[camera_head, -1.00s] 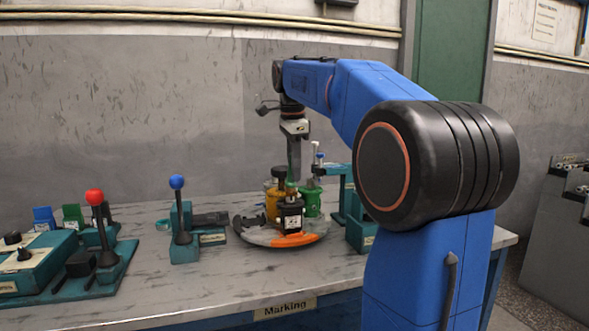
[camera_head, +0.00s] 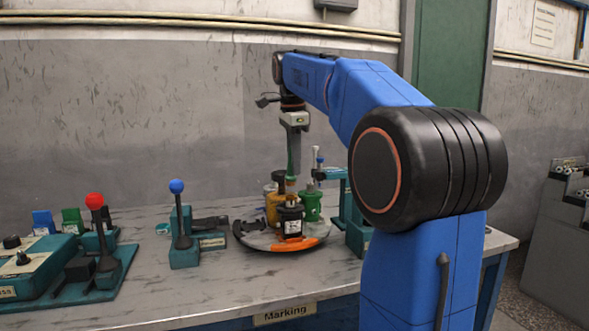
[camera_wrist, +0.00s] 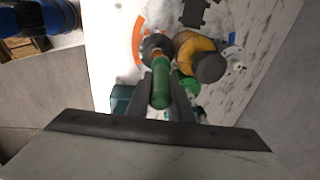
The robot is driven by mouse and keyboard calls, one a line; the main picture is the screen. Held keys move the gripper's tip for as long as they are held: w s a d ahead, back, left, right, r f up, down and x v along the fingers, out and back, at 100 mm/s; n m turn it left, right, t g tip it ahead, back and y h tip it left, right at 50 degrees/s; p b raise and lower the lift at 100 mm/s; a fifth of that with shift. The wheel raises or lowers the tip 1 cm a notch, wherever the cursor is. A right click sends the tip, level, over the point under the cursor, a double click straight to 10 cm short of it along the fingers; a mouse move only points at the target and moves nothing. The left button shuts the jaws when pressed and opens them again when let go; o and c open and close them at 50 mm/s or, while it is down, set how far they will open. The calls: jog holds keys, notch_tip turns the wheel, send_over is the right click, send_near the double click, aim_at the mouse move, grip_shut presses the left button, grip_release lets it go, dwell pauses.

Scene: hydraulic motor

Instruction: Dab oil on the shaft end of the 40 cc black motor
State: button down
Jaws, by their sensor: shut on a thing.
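My gripper (camera_head: 293,150) is shut on a slim green-handled tool (camera_head: 292,164) and holds it upright over the round turntable (camera_head: 260,246). The tool also shows between the fingers in the wrist view (camera_wrist: 160,88). Directly below it stands the black motor (camera_head: 291,222) with a white label, at the front of the turntable. In the wrist view the motor's dark top (camera_wrist: 154,44) lies just beyond the tool's lower end. I cannot tell whether the tool's tip touches the shaft. A yellow motor (camera_head: 272,208) and a green motor (camera_head: 312,206) stand close behind the black one.
A blue-knobbed lever fixture (camera_head: 184,240) stands left of the turntable, and a teal stand (camera_head: 358,238) is close on its right. A red-knobbed lever (camera_head: 97,225) and control box (camera_head: 25,264) are at the far left. The front of the bench (camera_head: 180,300) is clear.

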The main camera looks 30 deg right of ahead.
jog(key=shift+r, duration=1.85)
